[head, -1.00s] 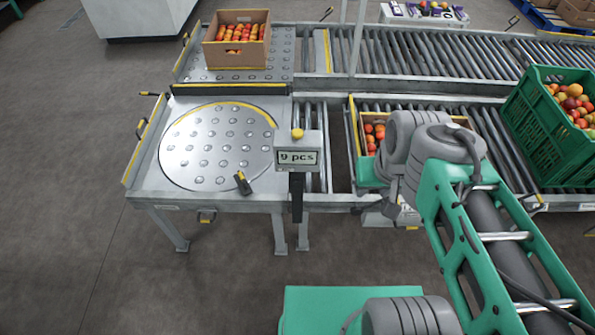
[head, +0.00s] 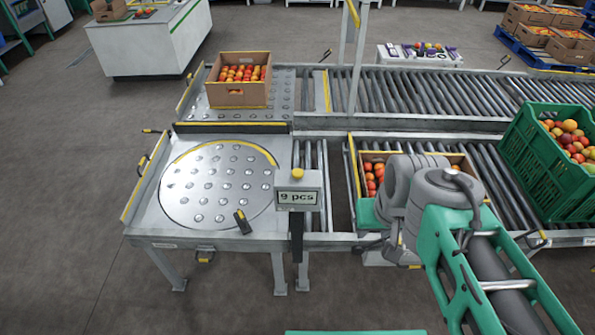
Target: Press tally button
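The tally button is a yellow knob (head: 297,174) on top of a small grey counter box (head: 298,193), whose display reads "9 pcs". The box stands on a dark post at the front edge of the conveyor, right of the round ball-transfer plate. My grey and green arm is to the right of the box, over the front conveyor. The end of my arm points down beside a cardboard box of tomatoes. My gripper's fingers are hidden behind the arm's links, so their state does not show. Nothing of my arm touches the button.
A cardboard box of tomatoes (head: 372,157) sits on the front rollers, partly behind my arm. Another full box (head: 238,94) is on the back ball table. The round plate (head: 190,207) carries no box.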

